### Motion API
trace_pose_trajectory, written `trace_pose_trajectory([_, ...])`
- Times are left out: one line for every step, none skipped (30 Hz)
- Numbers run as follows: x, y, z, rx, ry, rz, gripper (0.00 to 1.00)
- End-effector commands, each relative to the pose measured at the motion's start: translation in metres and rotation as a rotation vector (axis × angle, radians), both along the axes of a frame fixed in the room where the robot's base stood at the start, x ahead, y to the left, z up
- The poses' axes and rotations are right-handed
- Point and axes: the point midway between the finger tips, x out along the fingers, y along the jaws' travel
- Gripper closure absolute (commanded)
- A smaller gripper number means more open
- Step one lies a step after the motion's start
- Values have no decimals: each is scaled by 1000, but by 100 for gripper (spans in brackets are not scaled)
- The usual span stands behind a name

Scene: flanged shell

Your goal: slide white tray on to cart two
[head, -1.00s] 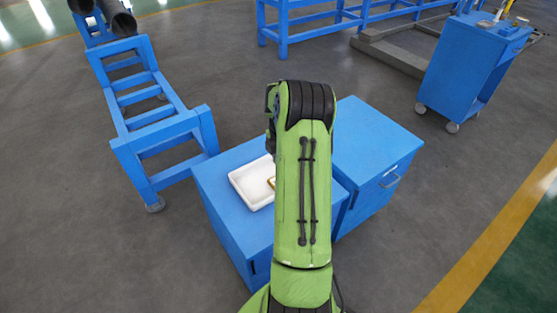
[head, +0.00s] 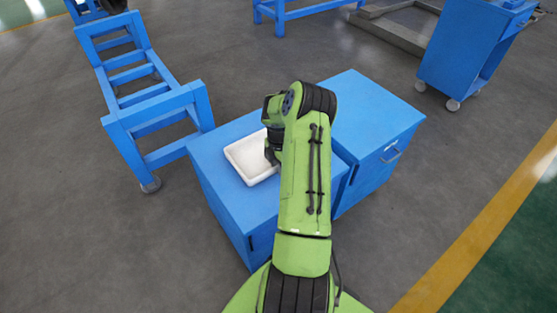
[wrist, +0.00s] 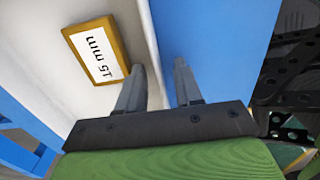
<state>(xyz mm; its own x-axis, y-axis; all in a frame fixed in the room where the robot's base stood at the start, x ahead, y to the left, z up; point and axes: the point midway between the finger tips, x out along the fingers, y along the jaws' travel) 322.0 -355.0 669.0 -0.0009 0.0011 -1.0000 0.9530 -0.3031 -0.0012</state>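The white tray (head: 238,166) lies on top of the left blue cart (head: 222,205), with my arm covering its right side in the head view. In the wrist view the tray (wrist: 95,20) fills the left side, with a yellow-framed "15 mm" label (wrist: 96,52) inside. My gripper (wrist: 160,66) is open around the tray's right side wall. One finger is on the inner side and the other is outside, over the blue top. A gap shows beside the outer finger. Whether the inner finger touches the wall cannot be told. A second blue cart (head: 375,110) stands close at the right.
A blue frame stand (head: 150,100) stands left of the left cart. A tall blue trolley (head: 475,50) is at the back right. Open grey floor lies behind the carts and to the right.

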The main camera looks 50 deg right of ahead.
Motion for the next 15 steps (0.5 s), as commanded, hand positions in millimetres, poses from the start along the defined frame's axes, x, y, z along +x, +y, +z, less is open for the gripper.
trace_pose_trajectory([0, 0, -1, 0, -1, 0, 65])
trace_pose_trajectory([0, 0, -1, -1, -1, 0, 65])
trace_pose_trajectory([0, 0, -1, -1, -1, 0, 65])
trace_pose_trajectory([0, 0, -1, -1, -1, 0, 65])
trace_pose_trajectory([0, 0, -1, -1, -1, 0, 65])
trace_pose_trajectory([0, 0, -1, -1, -1, 0, 65])
trace_pose_trajectory([0, 0, -1, -1, -1, 0, 65])
trace_pose_trajectory([0, 0, 0, -1, -1, 0, 65])
trace_pose_trajectory([0, 0, 0, -1, -1, 0, 71])
trace_pose_trajectory([0, 0, 0, -1, -1, 0, 76])
trace_pose_trajectory([0, 0, 0, -1, -1, 0, 80])
trace_pose_trajectory([0, 0, 0, -1, -1, 0, 86])
trace_pose_trajectory([0, 0, 0, -1, -1, 0, 91])
trace_pose_trajectory([0, 0, 0, -1, -1, 0, 96])
trace_pose_trajectory([0, 0, 0, -1, -1, 0, 100])
